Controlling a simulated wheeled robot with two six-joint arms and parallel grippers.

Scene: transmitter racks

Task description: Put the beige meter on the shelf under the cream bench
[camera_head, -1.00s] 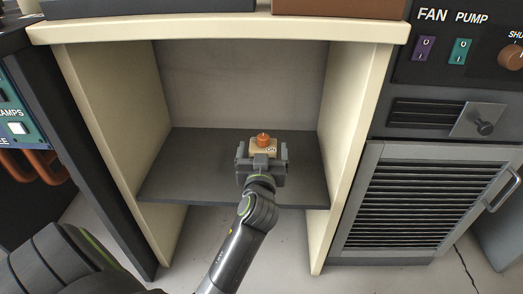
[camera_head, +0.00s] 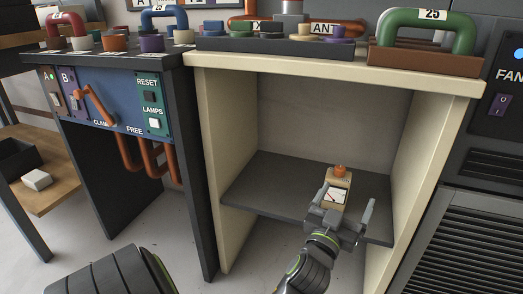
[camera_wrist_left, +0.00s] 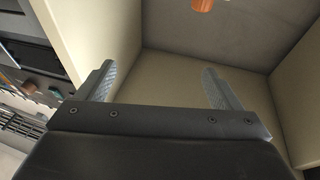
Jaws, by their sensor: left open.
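The beige meter (camera_head: 338,182) has a white dial and an orange knob on top. In the head view it appears to stand upright on the grey shelf (camera_head: 270,187) under the cream bench (camera_head: 340,70), towards the shelf's right half. My left gripper (camera_head: 345,203) is open in front of the meter, and its lower part overlaps the meter's lower front in the picture. In the left wrist view both fingers of the gripper (camera_wrist_left: 160,85) are spread with nothing between them. An orange knob (camera_wrist_left: 203,4) shows at the top edge there. My right gripper is not in view.
The cream side walls (camera_head: 418,150) bound the shelf space on both sides. The shelf left of the meter is bare. A blue control panel (camera_head: 110,108) with orange pipes stands at the left, and a dark louvred cabinet (camera_head: 450,240) at the right.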

